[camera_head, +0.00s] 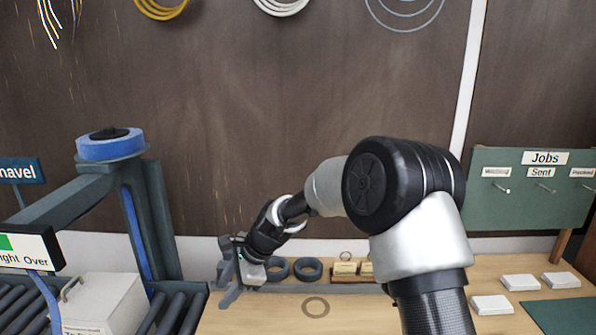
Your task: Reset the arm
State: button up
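My arm rises from the lower right of the head view and bends over toward the left. My gripper (240,280) is at its end, low over the left part of the wooden bench. The dark wrist and a pale block-like part hide much of the gripper. I cannot tell whether its fingers are open or shut, or whether they hold anything.
Two dark rings (308,269) and a small wooden holder (345,273) stand just right of the gripper. A roller conveyor (180,310) with a pale box (105,303) is at left. A green Jobs board (530,190) and white cards (519,282) are at right.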

jog(key=s+d+r+n+t+h, duration=0.1)
jog(key=s+d+r+n, duration=0.2)
jog(key=d+r, duration=0.3)
jog(key=s+d+r+n+t+h+p, duration=0.1)
jog(key=s+d+r+n+h, duration=0.1)
jog(key=s+d+r, duration=0.35)
jog(key=s+d+r+n+t+h, duration=0.1)
jog(key=s+d+r+n, duration=0.15)
jog(key=d+r, duration=0.45)
jog(key=s+d+r+n+h, duration=0.1)
jog(key=s+d+n, duration=0.2)
jog(key=s+d, duration=0.4)
jog(key=s+d+r+n+t+h+p, duration=0.1)
jog(key=s+d+r+n, duration=0.1)
jog(key=s+d, duration=0.5)
jog(key=shift+s+d+r+n+t+h, duration=0.3)
jog(key=shift+s+n, duration=0.25)
jog(key=shift+s, duration=0.55)
jog(key=shift+a, duration=0.1)
